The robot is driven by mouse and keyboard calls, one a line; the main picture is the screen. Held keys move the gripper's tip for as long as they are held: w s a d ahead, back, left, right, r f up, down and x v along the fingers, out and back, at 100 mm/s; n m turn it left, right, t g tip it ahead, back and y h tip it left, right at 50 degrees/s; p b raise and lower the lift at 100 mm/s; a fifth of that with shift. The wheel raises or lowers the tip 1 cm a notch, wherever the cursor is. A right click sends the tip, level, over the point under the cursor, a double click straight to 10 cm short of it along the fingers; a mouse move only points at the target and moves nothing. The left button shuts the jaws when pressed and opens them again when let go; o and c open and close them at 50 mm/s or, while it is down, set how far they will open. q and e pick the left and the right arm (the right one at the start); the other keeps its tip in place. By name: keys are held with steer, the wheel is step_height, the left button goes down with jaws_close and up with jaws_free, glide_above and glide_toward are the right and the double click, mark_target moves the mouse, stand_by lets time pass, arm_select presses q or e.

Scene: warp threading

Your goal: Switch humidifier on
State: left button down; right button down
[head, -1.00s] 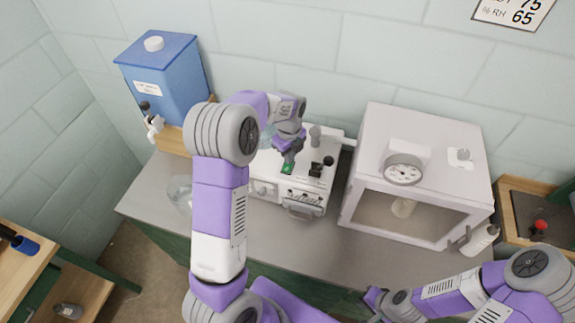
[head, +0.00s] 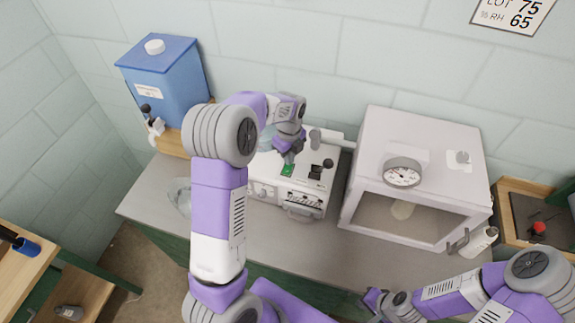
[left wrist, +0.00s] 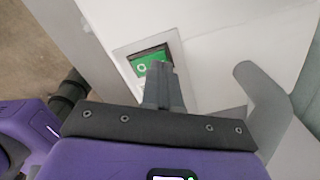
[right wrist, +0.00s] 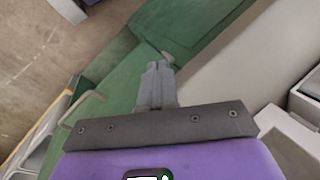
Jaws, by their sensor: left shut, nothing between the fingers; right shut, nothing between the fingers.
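The humidifier appears to be the white machine (head: 262,186) on the bench, with a green rocker switch (head: 287,170) on its top. In the left wrist view the green switch (left wrist: 146,62) sits in a pale square frame and shows a white ring mark. My left gripper (head: 289,158) is shut and empty, its fingertips right at the switch. In the left wrist view the tips (left wrist: 160,68) overlap the switch's right edge; I cannot tell whether they touch it. My right gripper (right wrist: 158,68) is shut and empty, low in front of the bench, away from the machine.
A white chamber (head: 425,135) with a round dial (head: 402,173) stands right of the machine. A blue tank (head: 165,85) with a tap stands left. A grey pipe (head: 316,137) rises behind the switch. A glass vessel (head: 179,197) is at the bench's left.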

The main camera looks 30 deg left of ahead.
arm_select(q)
steer(key=shift+r+p, duration=1.8)
steer(key=shift+r, duration=0.9)
steer(key=shift+f, duration=0.1)
